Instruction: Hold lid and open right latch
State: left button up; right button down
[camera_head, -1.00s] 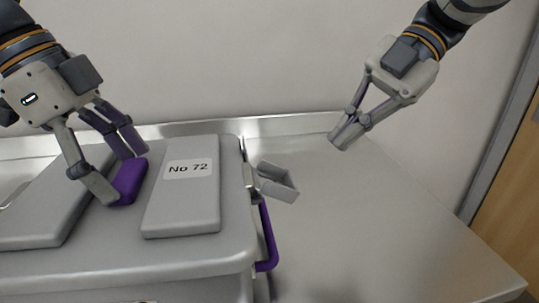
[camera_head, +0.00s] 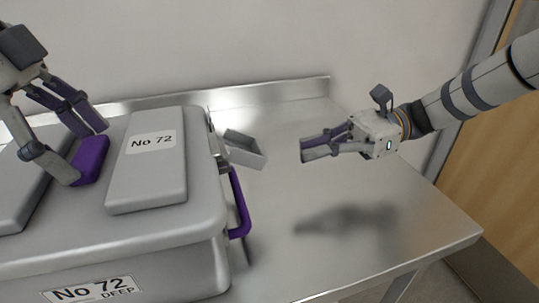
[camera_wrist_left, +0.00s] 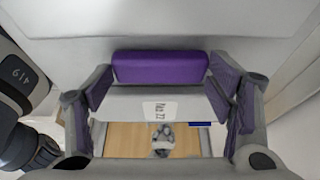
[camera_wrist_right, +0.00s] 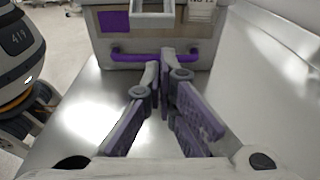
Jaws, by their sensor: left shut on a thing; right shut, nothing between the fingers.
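The grey lidded box (camera_head: 195,240) labelled "No 72" stands on the metal table. My left gripper (camera_head: 87,152) is shut on the purple lid handle (camera_head: 92,158); in the left wrist view the fingers sit at both ends of this handle (camera_wrist_left: 160,67). The right latch (camera_head: 246,150), a grey flap on the box's right side, sticks outward above the purple side handle (camera_head: 240,205). My right gripper (camera_head: 305,150) is shut and empty, right of the latch, apart from it and above the table. In the right wrist view its fingers (camera_wrist_right: 163,75) point at the box's side.
The metal table (camera_head: 370,240) is clear right of the box. A raised metal backsplash (camera_head: 290,92) and a wall (camera_head: 250,45) bound the back. A wooden door (camera_head: 505,150) is at the far right.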

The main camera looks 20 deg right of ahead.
aim_at(260, 147)
pick_arm(q)
jog(key=shift+f, duration=0.25)
pick_arm(e)
jog(key=a, duration=0.3)
jog(key=a+f, duration=0.1)
jog(key=a, duration=0.4)
jog(key=shift+w+a+f, duration=0.25)
jog(key=shift+a, duration=0.1)
jog(key=shift+d+r+h, duration=0.15)
jog(key=shift+r+h, duration=0.2)
jog(key=shift+h, duration=0.45)
jog(key=shift+d+r, duration=0.25)
jog(key=shift+r, duration=0.4)
jog(key=shift+d+r, duration=0.3)
jog(key=shift+r, duration=0.3)
jog(key=shift+d+r, duration=0.25)
jog(key=shift+r, duration=0.4)
